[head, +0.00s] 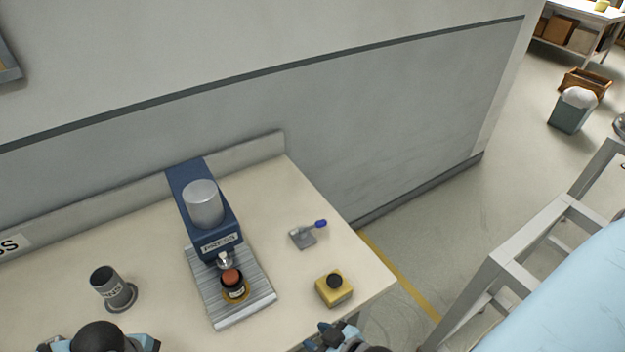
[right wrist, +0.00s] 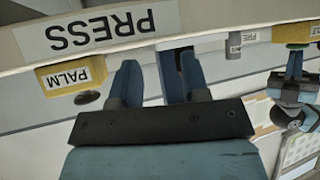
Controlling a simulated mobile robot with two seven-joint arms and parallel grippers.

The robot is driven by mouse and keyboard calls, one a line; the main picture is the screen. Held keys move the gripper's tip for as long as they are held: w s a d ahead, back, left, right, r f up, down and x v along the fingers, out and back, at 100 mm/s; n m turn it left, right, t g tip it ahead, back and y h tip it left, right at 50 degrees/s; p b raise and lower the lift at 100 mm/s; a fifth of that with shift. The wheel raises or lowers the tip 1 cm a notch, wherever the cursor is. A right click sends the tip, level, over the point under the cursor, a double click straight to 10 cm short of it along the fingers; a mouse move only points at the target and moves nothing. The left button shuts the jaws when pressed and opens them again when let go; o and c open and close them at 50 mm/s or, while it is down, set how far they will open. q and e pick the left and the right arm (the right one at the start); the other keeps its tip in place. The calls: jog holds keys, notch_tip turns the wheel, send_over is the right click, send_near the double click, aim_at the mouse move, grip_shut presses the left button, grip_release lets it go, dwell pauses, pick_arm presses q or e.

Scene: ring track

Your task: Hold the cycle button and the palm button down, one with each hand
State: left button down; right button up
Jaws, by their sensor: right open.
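The palm button is a black knob on a yellow box (head: 335,288) at the table's right front. In the right wrist view its box (right wrist: 68,75) reads PALM, with the knob (right wrist: 88,97) showing. My right gripper (head: 340,332) is open and empty, just in front of that box and apart from it; its fingers (right wrist: 158,80) also fill the wrist view. In the head view, only my left wrist shows at the bottom left.
A blue press (head: 205,215) stands mid-table, with a red-topped black part (head: 234,285) on its ribbed plate (head: 262,290). A grey cup (head: 112,288) is to the left. A small grey plate with a blue-tipped lever (head: 304,236) is to the right. A wall stands behind.

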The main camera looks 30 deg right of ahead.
jog(key=shift+w, duration=0.1)
jog(key=c, duration=0.3)
jog(key=w+r, duration=0.1)
jog(key=w, duration=0.1)
jog(key=w+a+r+n+g+y, duration=0.1)
jog(key=w+a+r+n+g, duration=0.1)
jog(key=w, duration=0.1)
jog(key=shift+w+r+y, duration=0.1)
jog(key=shift+w+y, duration=0.2)
grip_shut()
jog(key=w+r+n+g, duration=0.3)
jog(key=shift+d+r, duration=0.15)
jog(key=d+r+n+g+h, duration=0.2)
jog(key=d+r+g, duration=0.1)
jog(key=d, duration=0.1)
notch_tip(320, 180, up, 4)
jog(key=n+g+h, duration=0.2)
jog(key=g+h, duration=0.1)
send_over(335, 279)
jog(key=shift+f, duration=2.85)
jog(key=shift+f, duration=1.7)
